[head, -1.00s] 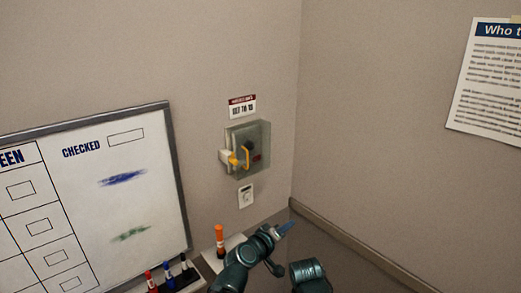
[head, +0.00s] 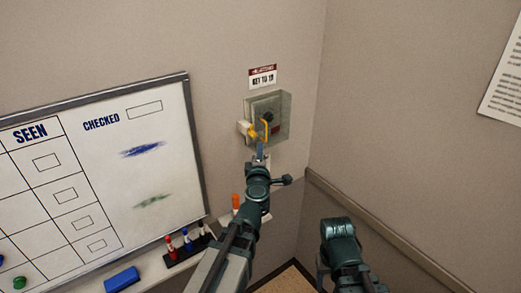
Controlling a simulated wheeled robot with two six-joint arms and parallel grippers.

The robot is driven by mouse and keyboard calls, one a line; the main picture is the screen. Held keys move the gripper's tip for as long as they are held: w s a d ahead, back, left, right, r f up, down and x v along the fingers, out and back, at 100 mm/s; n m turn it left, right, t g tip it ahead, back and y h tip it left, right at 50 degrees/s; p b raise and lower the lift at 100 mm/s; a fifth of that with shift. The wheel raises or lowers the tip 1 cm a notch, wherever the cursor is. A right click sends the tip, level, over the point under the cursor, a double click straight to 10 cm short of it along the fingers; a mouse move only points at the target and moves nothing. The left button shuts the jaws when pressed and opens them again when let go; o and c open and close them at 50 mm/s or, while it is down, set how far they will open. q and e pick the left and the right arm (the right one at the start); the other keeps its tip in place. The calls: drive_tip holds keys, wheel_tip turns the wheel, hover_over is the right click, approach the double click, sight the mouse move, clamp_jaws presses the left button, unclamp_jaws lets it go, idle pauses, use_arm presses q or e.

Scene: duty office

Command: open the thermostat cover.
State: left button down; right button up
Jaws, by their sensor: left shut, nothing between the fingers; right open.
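The thermostat (head: 268,108) is on the wall under a clear boxy cover (head: 285,112), which looks closed. A yellow handle (head: 265,128) stands out at the cover's left front, beside a pale block on its left edge. My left gripper (head: 260,148) is shut and empty, its blue fingertips just below the yellow handle. I cannot tell whether they touch it. My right gripper (head: 338,229) is open, low at the right and away from the thermostat. Its fingers are not clear to see.
A whiteboard (head: 165,105) hangs to the left, with markers (head: 187,240) and a blue eraser (head: 122,280) on its ledge. An orange marker (head: 236,202) stands behind my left arm. A label (head: 262,77) is above the thermostat. The wall corner is close on the right.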

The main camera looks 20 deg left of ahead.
sight(261, 130)
use_arm(q)
drive_tip(key=x, duration=0.8)
drive_tip(key=shift+w+a, duration=0.1)
drive_tip(key=shift+w, duration=0.1)
